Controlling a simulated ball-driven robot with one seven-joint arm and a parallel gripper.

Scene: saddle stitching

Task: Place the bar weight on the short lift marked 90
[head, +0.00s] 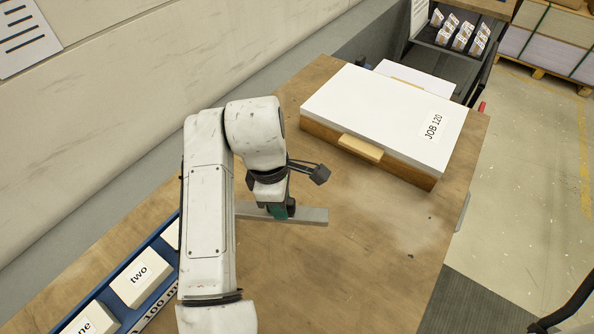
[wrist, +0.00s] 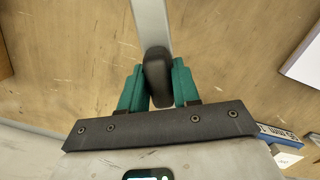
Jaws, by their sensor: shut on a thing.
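The bar weight (head: 308,215) is a flat grey metal bar with a dark knob. It is under my gripper (head: 281,210) in the head view, over the wooden bench; I cannot tell whether it touches the bench. In the wrist view my gripper (wrist: 157,82) has its teal fingers closed on the dark knob, and the grey bar (wrist: 151,22) extends away at the top. A white-topped stack (head: 385,105) is labelled JOB 120. Another white sheet or stack (head: 422,80) lies behind it, mostly hidden. I see no label reading 90.
A small wooden block (head: 360,148) sits against the JOB 120 stack's front. A blue tray (head: 152,262) with white blocks marked one and two is at lower left. A dark rack (head: 445,62) stands beyond the bench. The bench (head: 370,255) is clear at front right.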

